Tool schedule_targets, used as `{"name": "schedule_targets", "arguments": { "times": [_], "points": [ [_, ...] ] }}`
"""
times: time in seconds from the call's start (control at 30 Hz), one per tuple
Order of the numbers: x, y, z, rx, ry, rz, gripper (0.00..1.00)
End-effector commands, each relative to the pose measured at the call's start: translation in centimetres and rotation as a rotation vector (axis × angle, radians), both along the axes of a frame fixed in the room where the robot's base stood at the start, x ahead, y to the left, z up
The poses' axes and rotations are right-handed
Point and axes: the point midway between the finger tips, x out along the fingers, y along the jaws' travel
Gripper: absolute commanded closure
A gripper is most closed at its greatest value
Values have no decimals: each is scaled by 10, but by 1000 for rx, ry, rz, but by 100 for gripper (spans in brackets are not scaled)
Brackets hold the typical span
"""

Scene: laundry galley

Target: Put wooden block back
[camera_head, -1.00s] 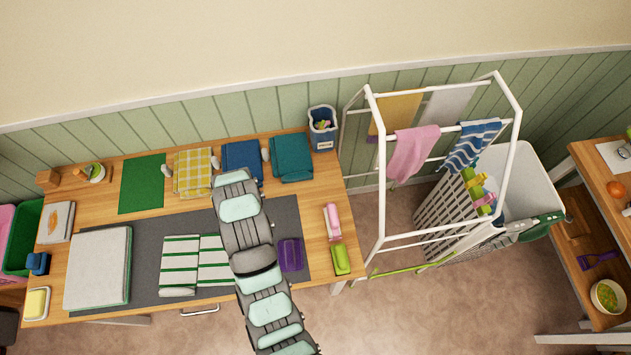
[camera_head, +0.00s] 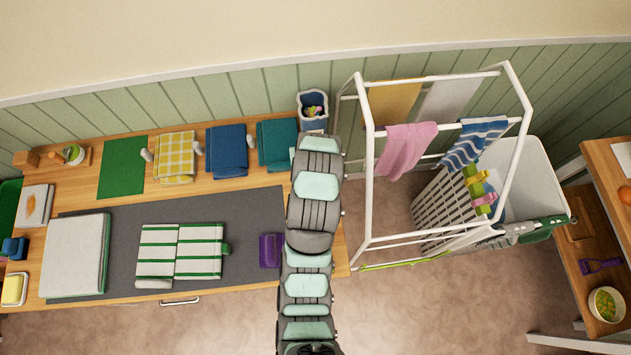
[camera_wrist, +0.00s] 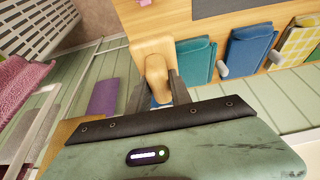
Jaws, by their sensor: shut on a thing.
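My gripper (camera_wrist: 156,92) shows in the wrist view, with its two dark fingers shut on a pale wooden block (camera_wrist: 152,52). The block has a wide rounded end and a narrower part between the fingers. In the head view my arm covers the gripper and the held block, near the right end of the table (camera_head: 265,188). A blue pot (camera_head: 313,110) with small coloured items stands behind the arm at the table's back right corner. Another brown wooden piece (camera_head: 25,160) lies at the table's far left.
Teal (camera_head: 277,147), blue (camera_head: 227,152) and yellow checked (camera_head: 175,158) folded cloths line the table's back. A green mat (camera_head: 121,167) has bare space. A white drying rack (camera_head: 368,130) with hanging cloths stands close right of my arm. A striped towel (camera_head: 180,252) lies on the grey mat.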

Motion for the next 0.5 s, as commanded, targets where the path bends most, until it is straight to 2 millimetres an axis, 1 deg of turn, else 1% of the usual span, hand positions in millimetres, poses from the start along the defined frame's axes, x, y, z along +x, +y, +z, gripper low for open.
{"name": "schedule_targets", "arguments": {
  "times": [0.03, 0.07, 0.17, 0.2, 0.3, 0.4, 0.5],
  "points": [
    [-2, 0, -22, 0, 6, 0, 100],
    [-3, 0, -24, 1, 13, 0, 100],
    [-2, 0, -48, 1, 10, 0, 100],
    [-3, 0, -59, 1, 11, 0, 100],
    [-2, -1, -82, 0, 10, -1, 100],
    [-1, 0, -98, -1, 5, 0, 100],
    [0, 0, -107, -2, 2, 1, 100]
  ]
}}
